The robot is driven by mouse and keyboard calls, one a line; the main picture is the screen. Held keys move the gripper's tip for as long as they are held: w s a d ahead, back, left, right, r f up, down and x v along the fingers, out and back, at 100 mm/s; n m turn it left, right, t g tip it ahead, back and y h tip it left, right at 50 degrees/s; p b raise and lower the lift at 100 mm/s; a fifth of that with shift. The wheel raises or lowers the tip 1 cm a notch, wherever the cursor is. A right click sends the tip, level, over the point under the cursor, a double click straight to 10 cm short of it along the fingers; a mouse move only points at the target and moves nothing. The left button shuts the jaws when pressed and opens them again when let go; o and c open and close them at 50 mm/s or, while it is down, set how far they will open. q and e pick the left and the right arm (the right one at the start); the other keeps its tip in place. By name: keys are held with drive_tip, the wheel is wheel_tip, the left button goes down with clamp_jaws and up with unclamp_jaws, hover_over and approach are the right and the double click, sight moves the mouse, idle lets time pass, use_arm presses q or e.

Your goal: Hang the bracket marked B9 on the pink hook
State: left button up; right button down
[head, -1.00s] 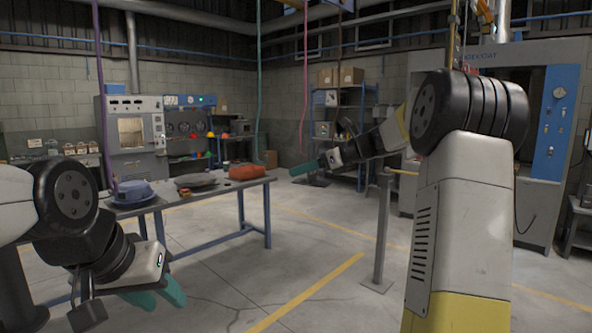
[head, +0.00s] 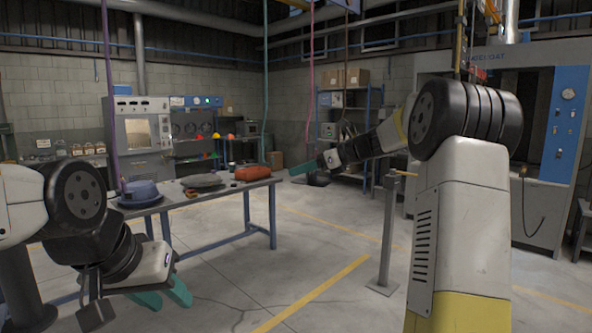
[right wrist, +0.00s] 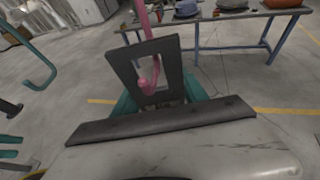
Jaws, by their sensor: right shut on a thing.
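In the right wrist view my right gripper (right wrist: 160,100) is shut on a dark grey bracket (right wrist: 122,72), a flat plate with a large opening. No marking on it can be read. The pink hook (right wrist: 148,86) shows through this opening, its shank partly covered by the bracket's upper bar. I cannot tell whether the hook's tip passes through the opening or lies behind it. In the head view the pink hook's long shank (head: 311,80) hangs near my right gripper (head: 302,168), where the bracket is hard to make out. My left gripper (head: 168,296) is open and empty at lower left.
A teal hook (right wrist: 42,65) hangs to the left in the right wrist view. A purple hanging line (head: 109,90) is at left in the head view. A table (head: 222,188) holds a blue hood, a grey piece and an orange piece. A grey post (head: 388,235) stands near my right arm.

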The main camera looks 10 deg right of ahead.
drive_tip(key=shift+f, duration=1.25)
idle(0.3)
drive_tip(key=c, duration=0.5)
unclamp_jaws()
drive_tip(key=shift+f, duration=0.1)
